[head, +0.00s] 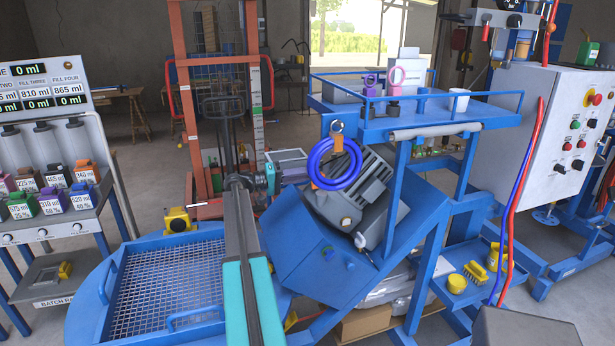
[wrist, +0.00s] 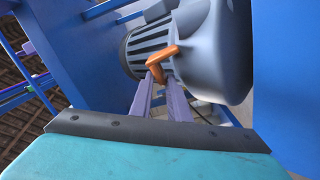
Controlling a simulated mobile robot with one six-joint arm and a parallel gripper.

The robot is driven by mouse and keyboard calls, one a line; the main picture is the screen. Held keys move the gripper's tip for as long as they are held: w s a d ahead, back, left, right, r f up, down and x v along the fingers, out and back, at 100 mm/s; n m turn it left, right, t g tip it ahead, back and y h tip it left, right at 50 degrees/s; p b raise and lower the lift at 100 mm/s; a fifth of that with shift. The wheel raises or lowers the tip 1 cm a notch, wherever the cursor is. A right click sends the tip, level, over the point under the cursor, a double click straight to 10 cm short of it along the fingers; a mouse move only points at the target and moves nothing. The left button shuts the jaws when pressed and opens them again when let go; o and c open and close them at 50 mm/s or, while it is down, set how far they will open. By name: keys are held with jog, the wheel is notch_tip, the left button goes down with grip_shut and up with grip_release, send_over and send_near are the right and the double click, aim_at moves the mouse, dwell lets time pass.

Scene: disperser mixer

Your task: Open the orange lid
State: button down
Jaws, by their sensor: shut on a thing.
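The orange lid (wrist: 163,60) shows in the wrist view as a small bent, handle-like orange piece in front of the grey ribbed motor housing (wrist: 160,38). My gripper (wrist: 160,76) has its two purple-grey fingers shut on the lower part of this orange piece. The fingertips are hard to make out in the head view. I cannot tell there whether the lid is raised.
The motor sits in a tilted blue frame (head: 310,270). A blue mesh-topped platform (head: 165,285) is at lower left. A blue shelf (head: 400,120) with small items is above right, and a grey control cabinet (head: 555,130) stands at far right.

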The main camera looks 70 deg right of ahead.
jog(key=shift+s+a+f, duration=0.15)
jog(key=shift+f, duration=0.3)
jog(key=c, duration=1.9)
grip_release()
jog(key=shift+o, duration=0.2)
jog(key=shift+r, duration=0.1)
jog(key=b+v, duration=0.4)
jog(key=v, duration=1)
jog(key=shift+r, duration=0.15)
jog(key=shift+c, duration=0.2)
